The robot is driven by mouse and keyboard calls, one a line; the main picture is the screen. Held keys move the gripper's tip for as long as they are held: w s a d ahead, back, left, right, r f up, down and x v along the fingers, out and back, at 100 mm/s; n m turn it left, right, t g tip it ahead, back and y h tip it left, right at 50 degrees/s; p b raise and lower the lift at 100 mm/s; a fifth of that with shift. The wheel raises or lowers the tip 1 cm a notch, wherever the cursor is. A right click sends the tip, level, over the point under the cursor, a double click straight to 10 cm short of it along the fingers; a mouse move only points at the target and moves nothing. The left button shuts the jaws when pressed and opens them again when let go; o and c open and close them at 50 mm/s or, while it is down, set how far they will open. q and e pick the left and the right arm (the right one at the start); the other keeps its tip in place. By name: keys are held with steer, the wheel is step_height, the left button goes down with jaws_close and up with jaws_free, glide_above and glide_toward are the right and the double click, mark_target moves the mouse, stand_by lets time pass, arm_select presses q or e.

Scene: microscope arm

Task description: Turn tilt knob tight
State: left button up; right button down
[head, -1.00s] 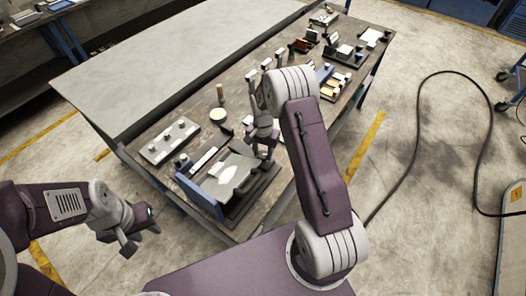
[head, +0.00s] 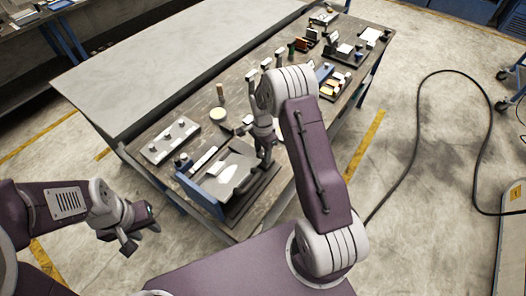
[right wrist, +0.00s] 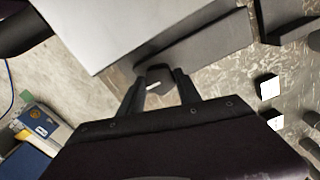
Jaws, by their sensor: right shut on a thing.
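A dark tilt knob (right wrist: 155,76) with a small white mark sits between the fingers of my right gripper (right wrist: 157,90) in the right wrist view. The fingers are shut on its two sides. In the head view, my right gripper (head: 265,158) is at the right side of a fixture with a dark base (head: 252,194) and a grey top plate. The knob is hidden or too small to tell there. My left gripper (head: 139,234) hangs empty off the table's near left side, its fingers apart.
A grey plate with white knobs (head: 170,141) lies on the table left of the fixture. A round pale disc (head: 217,114) and a short post (head: 220,91) stand behind. Several small parts crowd the table's far right end. A large grey tabletop (head: 150,70) is clear.

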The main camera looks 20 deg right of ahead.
mark_target(262, 154)
steer(key=shift+w+r, duration=0.1)
steer(key=c, duration=1)
jaws_free()
steer(key=shift+o, duration=0.8)
steer(key=shift+a, duration=0.1)
step_height(262, 154, up, 9)
steer(key=b, duration=0.1)
